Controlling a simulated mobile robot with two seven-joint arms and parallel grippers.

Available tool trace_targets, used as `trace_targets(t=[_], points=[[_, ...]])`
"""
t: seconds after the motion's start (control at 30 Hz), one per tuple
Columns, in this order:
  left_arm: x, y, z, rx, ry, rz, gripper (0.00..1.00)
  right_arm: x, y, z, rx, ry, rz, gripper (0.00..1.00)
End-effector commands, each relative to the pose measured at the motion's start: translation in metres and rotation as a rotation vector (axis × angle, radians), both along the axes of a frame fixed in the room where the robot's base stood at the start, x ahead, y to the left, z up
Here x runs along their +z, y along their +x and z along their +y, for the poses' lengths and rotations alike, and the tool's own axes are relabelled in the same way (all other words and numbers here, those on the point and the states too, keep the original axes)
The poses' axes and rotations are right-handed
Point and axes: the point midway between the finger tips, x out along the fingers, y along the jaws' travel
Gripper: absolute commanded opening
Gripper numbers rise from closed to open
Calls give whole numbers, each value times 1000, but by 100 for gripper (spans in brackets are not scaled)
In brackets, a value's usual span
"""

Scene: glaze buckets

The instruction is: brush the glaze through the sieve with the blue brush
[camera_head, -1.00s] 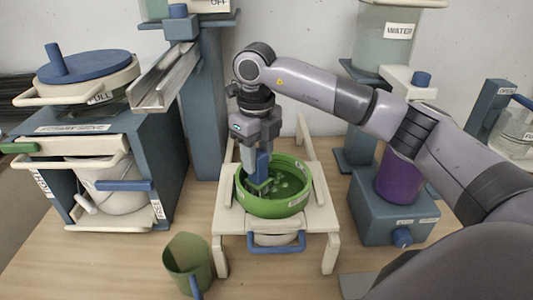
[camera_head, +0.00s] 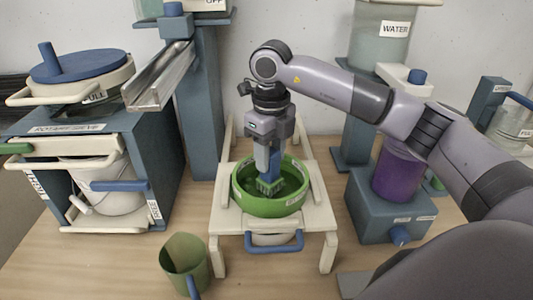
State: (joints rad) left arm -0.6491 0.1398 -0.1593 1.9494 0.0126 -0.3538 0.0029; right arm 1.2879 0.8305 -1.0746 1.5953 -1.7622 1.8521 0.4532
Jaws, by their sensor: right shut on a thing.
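The green sieve (camera_head: 270,207) sits on a cream wooden stand (camera_head: 225,222), with dark green glaze (camera_head: 292,186) in its bowl. My right gripper (camera_head: 270,168) points down into the sieve and is shut on the blue brush (camera_head: 271,182). The brush is upright with its bristles low inside the sieve, near the middle; whether they touch the mesh is hard to tell. A white bucket with a blue handle (camera_head: 273,240) stands under the sieve, mostly hidden by the stand. My left gripper does not show.
A green jug (camera_head: 185,264) stands at the front left. A blue-grey unit with a purple container (camera_head: 398,172) stands close on the right.

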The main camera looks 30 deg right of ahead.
Motion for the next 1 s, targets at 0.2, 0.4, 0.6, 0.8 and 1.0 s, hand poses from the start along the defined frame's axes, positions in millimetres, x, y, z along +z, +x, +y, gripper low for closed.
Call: trace_targets(t=[0.2, 0.4, 0.6, 0.8, 1.0], points=[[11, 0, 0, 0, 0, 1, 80, 10, -2, -2, -3, -8, 13, 0], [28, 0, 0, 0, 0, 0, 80, 37, -1, -1, -2, -4, 7, 0], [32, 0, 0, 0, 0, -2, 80, 58, 0, -1, -2, -3, 3, 0], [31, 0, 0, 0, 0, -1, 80, 81, 0, 0, -1, -2, 3, 0], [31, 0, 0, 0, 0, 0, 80, 89, 0, 0, -1, -2, 4, 0]])
